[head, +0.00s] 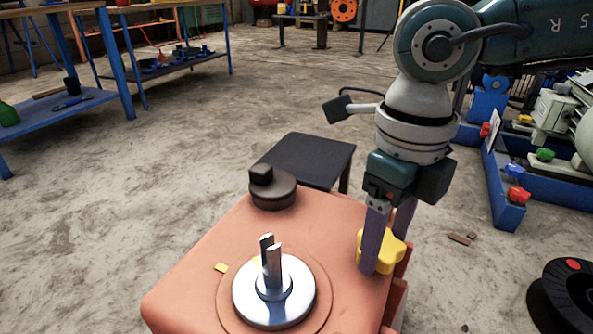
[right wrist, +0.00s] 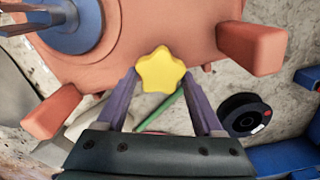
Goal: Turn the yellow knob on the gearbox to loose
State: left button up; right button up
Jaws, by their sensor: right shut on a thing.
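The yellow knob (head: 389,253) is a lobed, star-like handle at the right edge of the orange gearbox housing (head: 190,290). In the right wrist view the yellow knob (right wrist: 160,70) lies between the two finger ends. My right gripper (head: 384,248) points down at the knob and is shut on it, one finger in front of it. The right gripper (right wrist: 161,80) also shows its two fingers in the right wrist view. Any loose or tight marking by the knob is hidden or too small to read. My left gripper is in neither view.
A shiny metal shaft hub (head: 273,290) stands up from the housing, with a black cap (head: 272,188) behind it. A dark low table (head: 308,158) is beyond. A black spool (head: 563,300) lies on the floor at right. Blue shelves stand at left; the floor between is open.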

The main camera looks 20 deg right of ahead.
aim_at(384, 244)
jog(key=shift+r+n+p, duration=0.15)
jog(key=shift+n+p, duration=0.4)
jog(key=shift+n, duration=1.55)
jog(key=o, duration=1.4)
notch_tip(384, 244, up, 10)
jog(key=p, duration=0.7)
jog(key=shift+f, duration=0.2)
